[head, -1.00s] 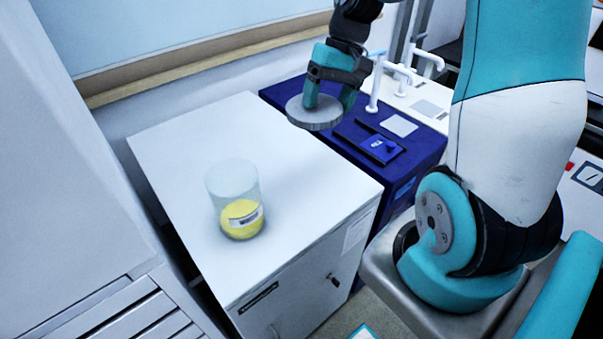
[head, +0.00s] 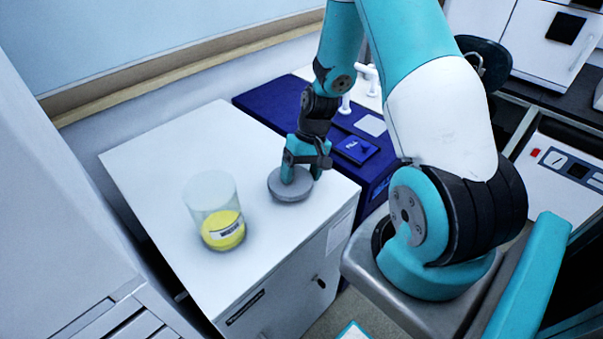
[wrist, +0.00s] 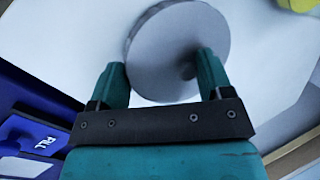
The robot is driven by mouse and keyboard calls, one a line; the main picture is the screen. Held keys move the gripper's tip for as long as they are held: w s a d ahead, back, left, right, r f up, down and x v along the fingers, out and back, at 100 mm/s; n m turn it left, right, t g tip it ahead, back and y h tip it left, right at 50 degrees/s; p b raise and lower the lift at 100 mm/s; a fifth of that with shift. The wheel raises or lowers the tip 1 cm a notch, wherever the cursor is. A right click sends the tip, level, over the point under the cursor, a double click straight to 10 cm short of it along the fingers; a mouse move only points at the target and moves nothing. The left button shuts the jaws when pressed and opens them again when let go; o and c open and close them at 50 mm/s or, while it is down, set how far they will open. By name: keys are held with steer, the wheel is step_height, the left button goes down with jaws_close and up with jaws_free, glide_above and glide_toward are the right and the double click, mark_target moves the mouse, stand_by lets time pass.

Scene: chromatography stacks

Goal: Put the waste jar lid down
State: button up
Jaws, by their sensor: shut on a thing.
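The waste jar lid (head: 291,190) is a round grey disc. It is at the right part of the white cabinet top, flat and at or just above the surface; I cannot tell if it touches. My gripper (head: 301,176) points down and is shut on the lid. In the wrist view the two teal fingers (wrist: 162,75) reach over the lid (wrist: 172,40), and its grip point is partly hidden. The clear jar (head: 213,212) with yellow contents and a label stands upright and uncovered on the cabinet top, left of the lid.
The white cabinet top (head: 170,150) is clear around the jar and lid. A dark blue unit (head: 262,103) with a small blue box (head: 357,149) adjoins it on the right. A wall is behind, and a tall pale cabinet (head: 50,180) stands at left.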

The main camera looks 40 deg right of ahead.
steer(key=shift+f, duration=0.5)
steer(key=shift+f, duration=0.1)
steer(key=shift+f+b, duration=0.35)
steer(key=shift+f, duration=0.05)
steer(key=shift+f, duration=0.1)
steer(key=shift+s, duration=0.1)
steer(key=o, duration=0.9)
steer(key=shift+f, duration=0.1)
steer(key=shift+c, duration=0.3)
